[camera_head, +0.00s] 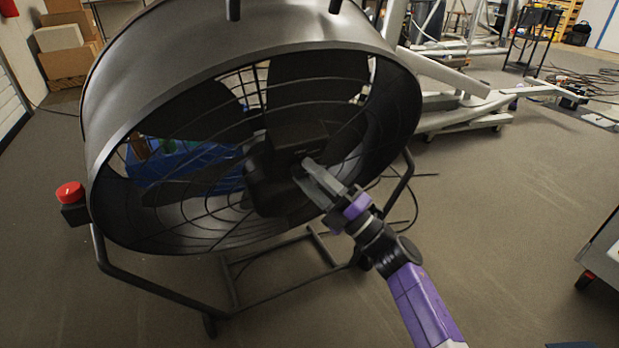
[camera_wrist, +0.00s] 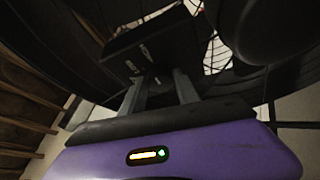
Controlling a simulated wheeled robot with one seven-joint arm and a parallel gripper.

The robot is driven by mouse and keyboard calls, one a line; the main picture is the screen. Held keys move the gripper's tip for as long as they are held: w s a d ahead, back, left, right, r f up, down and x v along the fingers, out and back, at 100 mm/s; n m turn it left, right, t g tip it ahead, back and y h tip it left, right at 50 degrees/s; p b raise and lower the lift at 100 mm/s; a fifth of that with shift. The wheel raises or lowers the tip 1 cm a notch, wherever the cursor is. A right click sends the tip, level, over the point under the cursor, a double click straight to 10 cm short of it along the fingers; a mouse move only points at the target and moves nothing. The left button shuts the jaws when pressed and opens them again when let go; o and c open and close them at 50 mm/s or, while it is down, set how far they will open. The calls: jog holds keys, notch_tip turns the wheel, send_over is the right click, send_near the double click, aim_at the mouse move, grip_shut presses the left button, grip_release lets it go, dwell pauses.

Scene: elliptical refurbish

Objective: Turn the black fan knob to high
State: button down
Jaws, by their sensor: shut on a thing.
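The large black drum fan (camera_head: 150,90) stands tilted on its tube frame and fills the left and middle of the head view. A dark control box (camera_head: 298,142) sits at the fan's hub; it also shows in the wrist view (camera_wrist: 120,48), with small pale markings on its face. My gripper (camera_head: 305,178) reaches in from the lower right, its fingertips at the lower part of this box. In the wrist view my gripper (camera_wrist: 158,80) has its two grey fingers around the black fan knob, a small dark shape mostly hidden between them. The knob's setting cannot be read.
The fan's wire grille (camera_head: 200,215) and drum rim surround my gripper closely. A red button (camera_head: 69,192) on a black box is at the fan's left. A blue bin (camera_head: 180,165) shows behind the grille.

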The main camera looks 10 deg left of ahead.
jog(key=c, duration=0.9)
grip_release()
jog(key=p+v, duration=0.2)
jog(key=v, duration=0.5)
jog(key=shift+s+d+f, duration=0.15)
jog(key=shift+d+f, duration=0.1)
jog(key=shift+d, duration=0.05)
